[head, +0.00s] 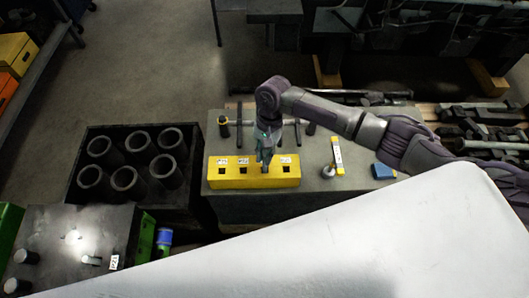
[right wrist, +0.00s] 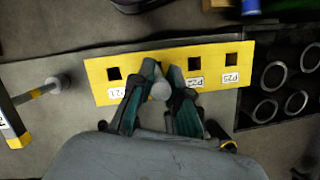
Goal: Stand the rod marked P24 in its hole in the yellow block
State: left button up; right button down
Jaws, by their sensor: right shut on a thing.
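The yellow block (head: 230,182) lies on the grey bench top, with a row of square holes and white tags. It also shows in the right wrist view (right wrist: 150,62). My right gripper (head: 265,158) is over the block, shut on a grey rod (right wrist: 161,90) whose round end shows between the fingers. The rod's own mark is not readable. The gripper and rod cover the block between the left open hole and the middle one in the right wrist view. I cannot tell whether the rod's lower end is inside a hole. My left gripper is not in view.
A black crate (head: 77,187) with several dark sleeves stands left of the block. A yellow tool with a white tag (head: 337,155) and a blue block (head: 383,171) lie to the right. A dark plate with short cylinders (head: 45,235) is at lower left.

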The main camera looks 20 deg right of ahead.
aim_at(264, 167)
jog(key=shift+f+b, duration=0.9)
jog(key=shift+f, duration=1.5)
jog(key=c, duration=1.1)
grip_release()
jog(key=shift+o, duration=0.2)
jog(key=v, duration=1.2)
